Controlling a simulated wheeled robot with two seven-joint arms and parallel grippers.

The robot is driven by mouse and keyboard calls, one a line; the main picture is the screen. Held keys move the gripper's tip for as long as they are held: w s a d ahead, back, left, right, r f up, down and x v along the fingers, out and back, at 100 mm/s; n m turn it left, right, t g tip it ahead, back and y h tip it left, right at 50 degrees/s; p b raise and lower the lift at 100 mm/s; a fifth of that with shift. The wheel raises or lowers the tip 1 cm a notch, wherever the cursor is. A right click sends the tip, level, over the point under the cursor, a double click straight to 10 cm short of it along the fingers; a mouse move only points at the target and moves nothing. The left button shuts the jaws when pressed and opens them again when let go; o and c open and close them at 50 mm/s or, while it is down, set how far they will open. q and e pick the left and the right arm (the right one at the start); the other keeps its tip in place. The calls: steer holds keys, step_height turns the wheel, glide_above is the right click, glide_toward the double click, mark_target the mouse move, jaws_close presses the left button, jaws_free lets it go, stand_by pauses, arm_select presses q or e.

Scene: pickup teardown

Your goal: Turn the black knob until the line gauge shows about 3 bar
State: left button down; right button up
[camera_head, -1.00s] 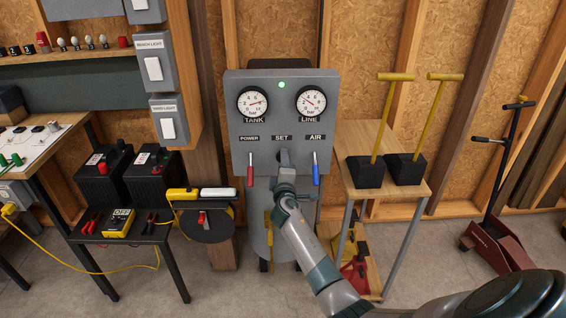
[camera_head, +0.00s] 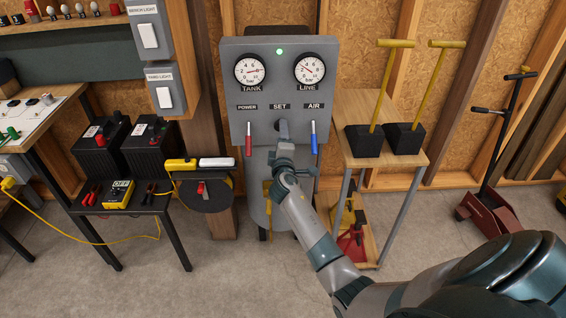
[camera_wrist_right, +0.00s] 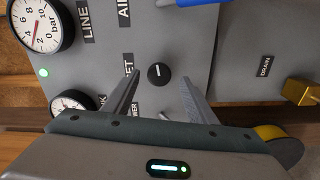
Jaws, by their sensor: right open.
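The black knob (camera_wrist_right: 158,75) has a white line and sits on the grey panel (camera_head: 230,100). In the head view my gripper hides most of it. My right gripper (camera_wrist_right: 158,86) is open, with a finger on each side of the knob in the wrist view; contact is not visible. The line gauge (camera_head: 309,70) also shows in the wrist view (camera_wrist_right: 40,22). Its red needle points near 2, though the exact reading is hard to tell. My left gripper is not in view.
A tank gauge (camera_head: 251,70) and a lit green lamp (camera_head: 280,51) are on the panel. A red lever (camera_head: 249,139) and blue lever (camera_head: 314,139) flank the knob. A wooden cart (camera_head: 371,108) stands right, a black table (camera_head: 125,205) left.

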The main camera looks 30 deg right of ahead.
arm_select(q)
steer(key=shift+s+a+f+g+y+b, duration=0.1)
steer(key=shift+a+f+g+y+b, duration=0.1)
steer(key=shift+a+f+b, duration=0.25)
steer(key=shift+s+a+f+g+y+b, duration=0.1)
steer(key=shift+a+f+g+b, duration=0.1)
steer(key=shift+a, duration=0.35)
arm_select(e)
steer(key=v, duration=1.4)
steer(key=shift+s+a, duration=0.15)
steer(key=shift+s, duration=0.25)
